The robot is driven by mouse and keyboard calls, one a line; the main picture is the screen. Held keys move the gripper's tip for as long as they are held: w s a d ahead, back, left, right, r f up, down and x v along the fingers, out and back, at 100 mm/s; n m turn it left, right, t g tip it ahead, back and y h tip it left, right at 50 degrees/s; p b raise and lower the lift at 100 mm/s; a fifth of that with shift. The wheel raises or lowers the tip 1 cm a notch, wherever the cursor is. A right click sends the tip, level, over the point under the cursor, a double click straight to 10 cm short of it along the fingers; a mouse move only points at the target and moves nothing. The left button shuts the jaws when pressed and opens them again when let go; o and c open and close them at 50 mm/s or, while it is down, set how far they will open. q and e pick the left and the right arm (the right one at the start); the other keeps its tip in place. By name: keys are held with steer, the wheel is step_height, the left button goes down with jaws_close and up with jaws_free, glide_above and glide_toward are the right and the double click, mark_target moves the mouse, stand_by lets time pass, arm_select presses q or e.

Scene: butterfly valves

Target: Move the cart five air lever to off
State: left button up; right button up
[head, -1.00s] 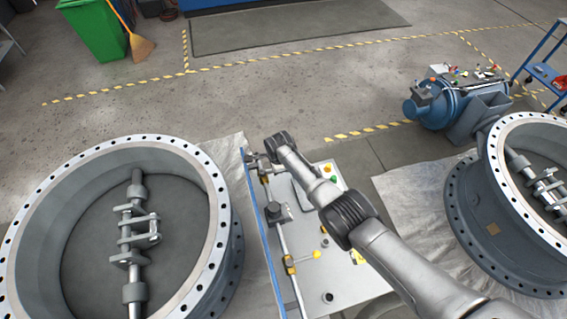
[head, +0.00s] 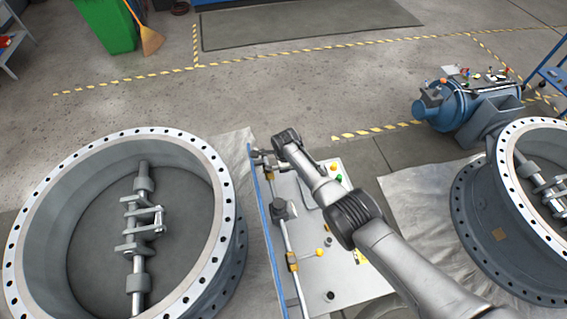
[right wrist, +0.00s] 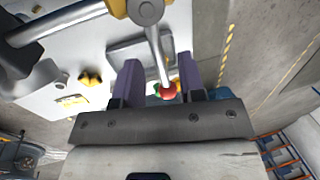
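In the right wrist view, a silver lever (right wrist: 158,50) runs from a yellow valve body (right wrist: 122,8) on a pipe and ends in a red ball (right wrist: 168,93). My right gripper (right wrist: 158,70) is open, with one purple finger on each side of the lever. No clear contact shows. In the head view, the cart (head: 345,285) has a white top and a pipe along its left edge. My right arm reaches over it, and its gripper (head: 264,157) is at the pipe's far end, small and partly hidden. My left gripper is not in view.
A second lever with a yellow knob (head: 319,252) stands on the pipe nearer me. A large flanged valve ring (head: 215,258) is left of the cart, another (head: 480,225) right. A blue actuator (head: 452,105) adjoins the right ring.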

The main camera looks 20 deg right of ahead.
step_height(320, 180, up, 14)
steer(key=s+p, duration=0.2)
steer(key=p, duration=0.1)
steer(key=shift+s+a+f, duration=0.15)
steer(key=shift+s+f, duration=0.1)
steer(key=shift+s, duration=0.1)
stand_by(0.5)
